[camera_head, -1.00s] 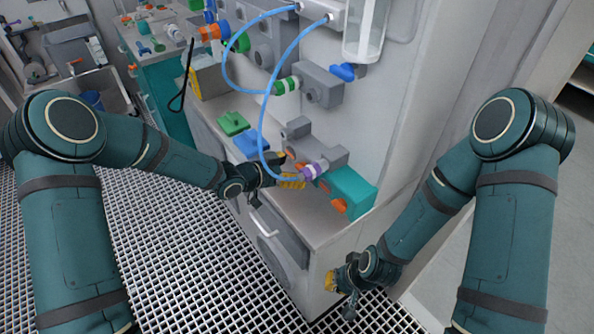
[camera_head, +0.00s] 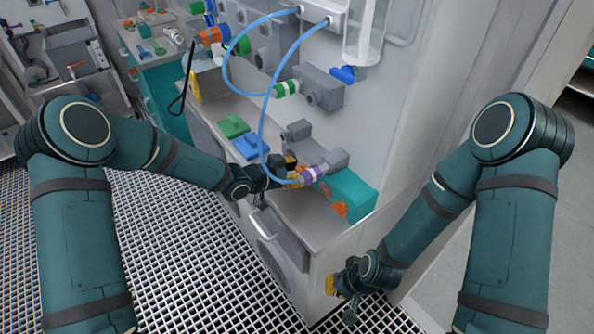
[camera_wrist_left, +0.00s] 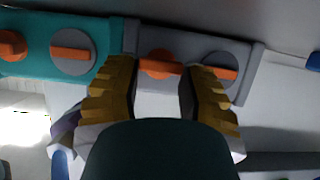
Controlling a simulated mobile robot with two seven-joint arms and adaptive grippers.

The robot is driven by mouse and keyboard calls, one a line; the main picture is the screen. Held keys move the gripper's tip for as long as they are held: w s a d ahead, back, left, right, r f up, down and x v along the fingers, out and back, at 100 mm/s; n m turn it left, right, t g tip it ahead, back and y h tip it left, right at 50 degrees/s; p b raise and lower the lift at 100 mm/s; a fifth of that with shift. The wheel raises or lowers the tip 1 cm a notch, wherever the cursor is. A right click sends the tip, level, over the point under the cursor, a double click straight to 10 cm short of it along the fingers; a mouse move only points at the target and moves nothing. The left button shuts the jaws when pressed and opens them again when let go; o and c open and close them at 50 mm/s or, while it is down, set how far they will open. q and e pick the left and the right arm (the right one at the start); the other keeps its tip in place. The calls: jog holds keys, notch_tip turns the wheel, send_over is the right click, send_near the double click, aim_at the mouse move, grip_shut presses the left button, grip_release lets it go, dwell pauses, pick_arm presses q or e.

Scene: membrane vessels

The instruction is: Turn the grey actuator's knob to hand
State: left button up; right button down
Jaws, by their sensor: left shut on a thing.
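The grey actuator (camera_wrist_left: 195,47) is a grey box with two orange knobs, beside a teal box (camera_wrist_left: 108,48) in the left wrist view. My left gripper (camera_wrist_left: 160,78) has its yellow fingers on either side of one orange knob (camera_wrist_left: 160,66) and is shut on it. The other orange knob (camera_wrist_left: 222,73) sits just right of the fingers, on a round grey dial. In the head view my left gripper (camera_head: 291,172) hides most of the actuator. My right gripper (camera_head: 333,285) hangs low by the cabinet front; its finger opening is unclear.
The teal box (camera_head: 350,192) stands on the counter to the right. A blue block (camera_head: 251,146) and a green block (camera_head: 233,126) lie to the left. A blue hose (camera_head: 263,120) loops down to a purple-ringed fitting (camera_head: 313,173) close to my left gripper.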

pick_arm(q)
jog(key=shift+w+r+n+g+h+p, duration=0.1)
jog(key=shift+n+g+h+p, duration=0.45)
jog(key=shift+p, duration=1.5)
jog(key=shift+w+r+n+g+h+p, duration=0.1)
jog(key=shift+n+g+p, duration=0.25)
jog(key=shift+n+p, duration=1.1)
jog(key=shift+f+p, duration=0.2)
jog(key=shift+p, duration=0.75)
jog(key=shift+a+f+n+g+h, duration=0.1)
jog(key=shift+n+g+h, duration=0.2)
jog(key=shift+h, duration=0.15)
jog(key=shift+w, duration=0.1)
jog(key=o, duration=1.2)
jog(key=v, duration=1.2)
